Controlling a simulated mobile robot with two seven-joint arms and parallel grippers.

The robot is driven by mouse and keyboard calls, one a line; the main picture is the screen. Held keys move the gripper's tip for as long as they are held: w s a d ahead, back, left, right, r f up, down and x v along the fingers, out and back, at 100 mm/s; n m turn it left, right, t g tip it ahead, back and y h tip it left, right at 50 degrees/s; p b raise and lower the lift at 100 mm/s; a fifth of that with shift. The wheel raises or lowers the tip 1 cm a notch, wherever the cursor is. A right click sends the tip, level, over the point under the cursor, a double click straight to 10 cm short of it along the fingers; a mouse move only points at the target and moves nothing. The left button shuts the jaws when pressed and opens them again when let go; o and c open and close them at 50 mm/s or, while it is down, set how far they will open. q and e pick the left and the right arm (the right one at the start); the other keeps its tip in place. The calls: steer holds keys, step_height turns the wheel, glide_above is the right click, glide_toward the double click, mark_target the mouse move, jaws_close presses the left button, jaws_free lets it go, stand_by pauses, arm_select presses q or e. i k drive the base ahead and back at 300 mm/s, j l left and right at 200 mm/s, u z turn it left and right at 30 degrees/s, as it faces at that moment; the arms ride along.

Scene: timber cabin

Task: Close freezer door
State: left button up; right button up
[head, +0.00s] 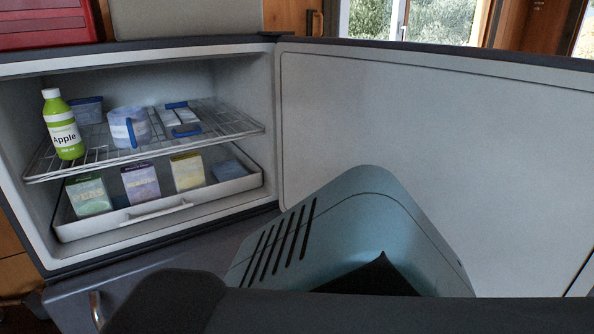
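The freezer door (420,120) stands wide open, its white inner side facing me across the right half of the head view. Its hinge edge meets the right side of the freezer body (243,95), near the middle of the picture. The door's lower middle part is hidden behind nearer shapes. The freezer interior is open to view, with a wire shelf (95,150) and a white drawer (160,210) below it. Neither of my grippers shows in the head view.
The drawer and shelf appear to be inside the freezer. A red box (45,25) sits on top. A grey front with a handle (97,310) lies below the freezer.

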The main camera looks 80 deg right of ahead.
mark_target(495, 147)
steer(key=k+j+z, duration=0.1)
steer(key=k+j, duration=0.4)
steer(key=k+j+z, duration=0.1)
steer(key=k+z, duration=0.25)
steer(key=k, duration=0.5)
steer(key=k+l+z, duration=0.3)
steer(key=k+l, duration=0.15)
steer(key=l, duration=0.3)
steer(key=i+l+z, duration=0.1)
steer(key=l+z, duration=0.15)
steer(key=l, duration=0.7)
steer(key=i+l, duration=0.15)
steer(key=l, duration=0.15)
steer(key=i+l+z, duration=0.1)
steer(key=l, duration=0.25)
